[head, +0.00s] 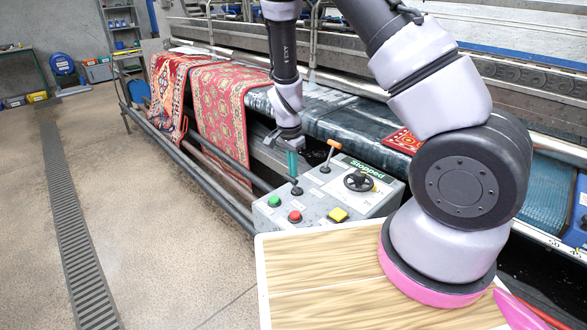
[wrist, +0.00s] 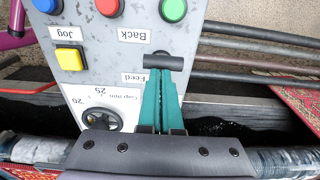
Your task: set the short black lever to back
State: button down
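The short black lever (wrist: 163,62) has a dark crossbar handle and stands on the grey control panel between the labels Back (wrist: 133,34) and Feed (wrist: 148,78). In the head view the lever (head: 296,188) rises from a round base near the panel's far left edge. My gripper (wrist: 162,72) has teal fingers that lie close together, shut, with the tips right at the crossbar. In the head view my gripper (head: 292,174) points down just above the lever. I cannot tell whether the tips touch the handle; nothing shows clearly between them.
An orange-handled lever (head: 331,150) stands just right of my gripper. A black handwheel (head: 359,181), green button (head: 274,201), red button (head: 295,216) and yellow button (head: 338,214) share the panel. Red patterned rugs (head: 222,110) hang behind. Floor at left is clear.

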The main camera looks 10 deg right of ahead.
jog(key=shift+s+r, duration=0.1)
notch_tip(320, 180, up, 11)
jog(key=a, duration=0.1)
jog(key=shift+s+r, duration=0.2)
jog(key=shift+s, duration=0.05)
dwell(0.4)
